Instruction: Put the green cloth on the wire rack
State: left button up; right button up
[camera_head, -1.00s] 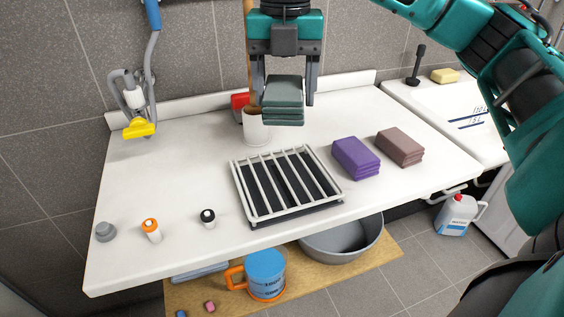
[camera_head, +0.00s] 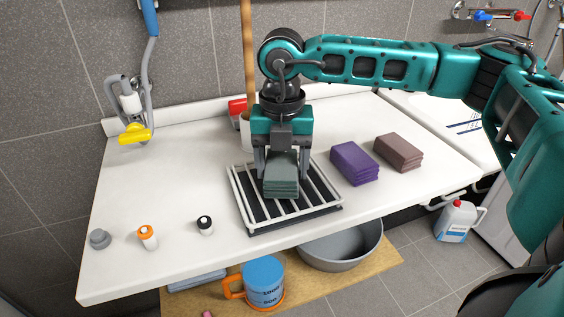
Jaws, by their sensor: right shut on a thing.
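The green cloth (camera_head: 281,179) is a folded dark grey-green stack. My right gripper (camera_head: 281,170) points down and is shut on it, one finger at each side. The cloth is at the wire rack (camera_head: 239,192), over the middle of its bars. I cannot tell whether its underside touches the bars. The rack is a white wire frame over a dark tray on the white worktop. The cloth and gripper hide its back middle part. My left gripper is not in view.
A purple folded cloth (camera_head: 354,163) and a brown one (camera_head: 398,153) lie right of the rack. Small bottles (camera_head: 147,237) stand at the front left. A white cup (camera_head: 245,132) stands behind the gripper. The worktop's left middle is clear.

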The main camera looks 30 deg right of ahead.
aim_at(282, 163)
jog(key=shift+f, duration=0.1)
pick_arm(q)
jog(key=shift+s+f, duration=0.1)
pick_arm(e)
jog(key=o, duration=1)
jog(key=shift+r, duration=0.35)
pick_arm(q)
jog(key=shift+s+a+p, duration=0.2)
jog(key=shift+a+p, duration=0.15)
jog(key=shift+p, duration=0.1)
pick_arm(e)
notch_tip(282, 163, up, 12)
jog(key=shift+f, duration=0.2)
